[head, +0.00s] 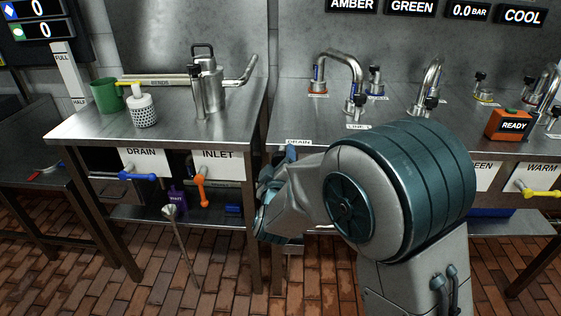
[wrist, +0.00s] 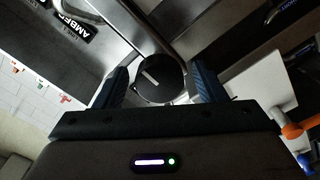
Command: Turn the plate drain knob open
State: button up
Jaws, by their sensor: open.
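A round black knob (wrist: 155,82) with a white pointer line shows between my fingers in the wrist view. My gripper (wrist: 161,78) is open, with one dark blue finger on each side of the knob. Whether the fingers touch it I cannot tell. In the head view my gripper (head: 268,192) is at the front of the middle counter, below a DRAIN label (head: 298,142). The knob is hidden there behind my gripper and arm.
Left of my gripper, an orange lever (head: 201,178) sits under the INLET label and a blue lever (head: 138,176) under another DRAIN label. The orange lever also shows close at the right in the wrist view (wrist: 292,130). A funnel (head: 170,211) stands below the left counter (head: 100,122).

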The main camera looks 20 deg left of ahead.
jog(key=v, duration=1.3)
jog(key=shift+s+p, duration=0.25)
jog(key=shift+p, duration=0.15)
jog(key=shift+w+d+r, duration=0.1)
jog(key=shift+d, duration=0.05)
jog(key=w+d+r+m+g+p, duration=0.3)
jog(key=d+r+m+g+p, duration=0.3)
jog(key=d+r+p, duration=0.4)
jog(key=s+d+r+m+g+h+p, duration=0.2)
jog(key=s+d+r+m+g+p, duration=0.1)
jog(key=s+d, duration=0.4)
jog(key=s+d+r+m+g+h+p, duration=0.2)
jog(key=s+d+r+m+g+p, duration=0.2)
jog(key=s+d, duration=0.4)
jog(key=d+g+p, duration=0.1)
jog(key=d, duration=0.5)
jog(key=shift+s+r+g, duration=0.15)
jog(key=shift+r+g, duration=0.05)
jog(key=shift+g, duration=0.2)
